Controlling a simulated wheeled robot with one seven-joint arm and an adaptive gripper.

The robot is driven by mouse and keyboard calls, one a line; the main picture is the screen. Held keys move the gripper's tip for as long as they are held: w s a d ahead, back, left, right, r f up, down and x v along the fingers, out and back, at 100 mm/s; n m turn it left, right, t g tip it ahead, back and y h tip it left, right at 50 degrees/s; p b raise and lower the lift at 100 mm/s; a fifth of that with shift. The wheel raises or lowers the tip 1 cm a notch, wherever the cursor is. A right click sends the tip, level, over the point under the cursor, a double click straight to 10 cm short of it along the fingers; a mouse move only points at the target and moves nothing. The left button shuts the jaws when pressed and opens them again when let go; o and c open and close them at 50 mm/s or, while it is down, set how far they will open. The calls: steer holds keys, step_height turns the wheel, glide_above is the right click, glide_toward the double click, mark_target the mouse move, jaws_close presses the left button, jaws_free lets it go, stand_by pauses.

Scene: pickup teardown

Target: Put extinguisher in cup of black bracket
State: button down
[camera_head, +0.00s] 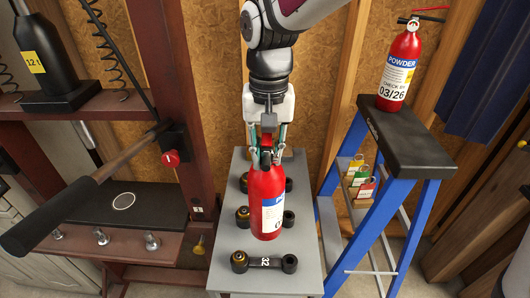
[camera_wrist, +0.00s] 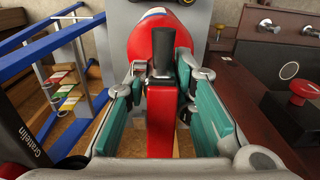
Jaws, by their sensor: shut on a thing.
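My gripper (camera_head: 266,157) is shut on the top of a red extinguisher (camera_head: 256,196), which hangs nearly upright over the grey table (camera_head: 222,268). I cannot tell whether its base touches the table. In the wrist view, the teal-padded fingers of my gripper (camera_wrist: 162,82) flank the valve and red handle of the extinguisher (camera_wrist: 146,38). A second red extinguisher (camera_head: 397,72), labelled POWDER and CHECK BY 03/26, stands on the black top of the blue stepladder (camera_head: 400,140). I cannot make out a black bracket with a cup in either view.
Several black link parts lie on the grey table, one marked 32 (camera_head: 264,262) at its front; the held extinguisher hides some. A dark red press frame (camera_head: 166,50) with a long lever (camera_head: 90,190) stands left.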

mark_target(267, 184)
steer(key=shift+f+p, duration=0.65)
steer(key=shift+f, duration=3.8)
steer(key=c, duration=1.7)
jaws_free()
steer(key=shift+f, duration=0.15)
steer(key=o, duration=0.3)
steer(key=shift+s, duration=0.1)
steer(key=shift+o, duration=0.2)
